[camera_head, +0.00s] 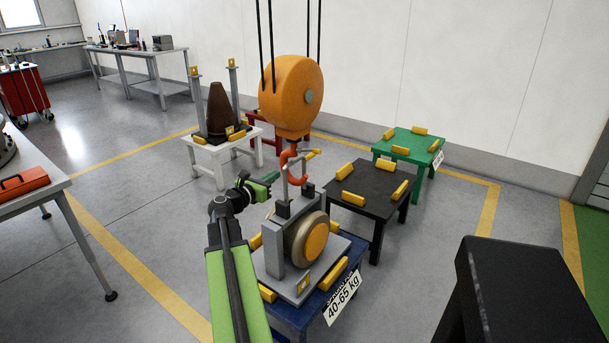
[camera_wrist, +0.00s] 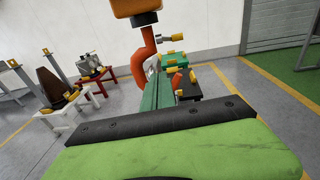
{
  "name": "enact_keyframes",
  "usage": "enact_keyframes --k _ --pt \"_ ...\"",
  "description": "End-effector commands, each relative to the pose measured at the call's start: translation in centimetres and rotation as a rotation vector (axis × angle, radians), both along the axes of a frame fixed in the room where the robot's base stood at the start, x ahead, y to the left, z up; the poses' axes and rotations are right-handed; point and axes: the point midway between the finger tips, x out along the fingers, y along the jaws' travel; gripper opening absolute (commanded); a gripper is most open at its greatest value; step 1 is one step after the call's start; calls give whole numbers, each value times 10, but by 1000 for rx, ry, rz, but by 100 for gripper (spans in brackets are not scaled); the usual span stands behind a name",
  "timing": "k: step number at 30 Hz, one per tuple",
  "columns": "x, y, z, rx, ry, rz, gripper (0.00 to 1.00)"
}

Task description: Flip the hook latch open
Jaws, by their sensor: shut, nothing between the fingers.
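The orange-red hook (camera_head: 286,172) hangs from the big orange hoist block (camera_head: 292,90). It also shows in the wrist view (camera_wrist: 148,46), ahead of my fingers. The latch (camera_head: 313,154) has a yellow end and sticks out to the right near the top of the hook. In the wrist view the latch's yellow end (camera_wrist: 178,37) is right of the hook shank. My gripper (camera_head: 275,178) is shut and empty, just left of the hook. Its green fingers (camera_wrist: 160,82) point toward the hook's lower part. I cannot tell whether they touch it.
Below the hook, a grey mount with a round drum (camera_head: 309,240) stands on a blue table (camera_head: 295,320) labelled 40-65 kg. A black table (camera_head: 366,190) and a green table (camera_head: 409,143) stand to the right. A white table (camera_head: 220,155) with a brown cone stands behind.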

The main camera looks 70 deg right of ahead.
Motion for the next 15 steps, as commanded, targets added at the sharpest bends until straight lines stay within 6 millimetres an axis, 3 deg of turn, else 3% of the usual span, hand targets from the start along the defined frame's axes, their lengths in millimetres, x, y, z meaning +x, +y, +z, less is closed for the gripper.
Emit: enact_keyframes --k 1,4,11,15 --pt "-27 -9 -10 0 -1 -37 0" --pt "-51 -17 -12 0 -3 -71 0" --pt "-56 -25 -11 1 -3 -77 0" --pt "-64 -47 -13 1 -4 -78 0"
